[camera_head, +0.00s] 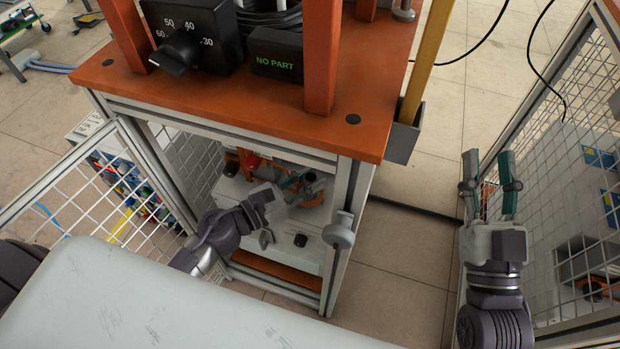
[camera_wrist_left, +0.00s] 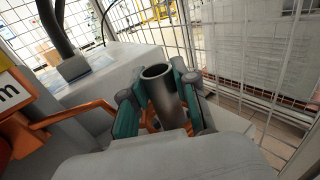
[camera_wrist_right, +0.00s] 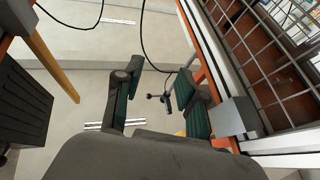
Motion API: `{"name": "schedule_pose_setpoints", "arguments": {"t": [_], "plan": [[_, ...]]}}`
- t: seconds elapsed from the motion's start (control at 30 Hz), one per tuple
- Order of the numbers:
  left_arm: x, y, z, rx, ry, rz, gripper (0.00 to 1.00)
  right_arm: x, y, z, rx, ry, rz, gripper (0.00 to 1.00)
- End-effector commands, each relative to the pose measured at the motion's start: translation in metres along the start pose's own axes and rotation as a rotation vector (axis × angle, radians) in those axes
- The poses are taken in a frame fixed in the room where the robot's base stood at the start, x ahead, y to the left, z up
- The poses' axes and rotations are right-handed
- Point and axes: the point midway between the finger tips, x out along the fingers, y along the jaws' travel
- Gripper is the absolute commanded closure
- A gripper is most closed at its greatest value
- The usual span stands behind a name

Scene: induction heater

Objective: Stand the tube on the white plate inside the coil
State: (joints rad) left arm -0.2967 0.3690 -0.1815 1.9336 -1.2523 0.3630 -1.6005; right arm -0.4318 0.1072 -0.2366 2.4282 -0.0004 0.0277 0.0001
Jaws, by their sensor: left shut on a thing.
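A grey metal tube (camera_wrist_left: 163,92) stands between the green-padded fingers of my left gripper (camera_wrist_left: 160,105), which is shut on it. In the head view my left gripper (camera_head: 297,186) reaches into the enclosure under the orange top, and the tube's dark open end (camera_head: 311,178) shows between its fingers. The tube looks about upright; its lower end is hidden. Orange coil-like parts (camera_wrist_left: 90,111) show beside the fingers in the left wrist view. I cannot make out the white plate. My right gripper (camera_head: 492,172) is open and empty, outside the enclosure at the right; its spread fingers also show in the right wrist view (camera_wrist_right: 158,100).
The orange tabletop (camera_head: 220,105) carries a dial box (camera_head: 190,35) and a "NO PART" display (camera_head: 276,66). Enclosure posts (camera_head: 345,230) and an open mesh door (camera_head: 110,190) flank my left arm. A mesh fence (camera_head: 570,200) stands close to my right arm.

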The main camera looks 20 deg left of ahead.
Motion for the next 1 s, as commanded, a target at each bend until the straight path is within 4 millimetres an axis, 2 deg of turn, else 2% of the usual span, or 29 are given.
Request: {"name": "schedule_pose_setpoints", "arguments": {"t": [0.27, 0.3, 0.43, 0.87, 1.0], "plan": [[0.0, 0.0, -0.002, 0.001, -0.001, 0.0, 1.0, 0.0, -0.002, -0.008, 0.004, 0.051, -0.003, 0.6], [0.0, 0.0, -0.002, 0.0, 0.0, 0.0, 0.7, 0.0, -0.002, -0.009, 0.004, 0.059, -0.004, 0.6], [0.0, 0.0, -0.002, 0.0, 0.0, 0.0, 0.48, 0.0, -0.002, -0.01, 0.004, 0.059, -0.004, 0.6], [0.0, 0.0, 0.0, 0.0, 0.0, 0.0, 0.46, 0.001, -0.001, -0.008, 0.003, 0.042, -0.003, 0.6], [0.0, 0.0, 0.004, 0.0, 0.0, 0.0, 0.46, 0.001, 0.002, 0.006, -0.004, -0.054, 0.004, 0.6]]}}
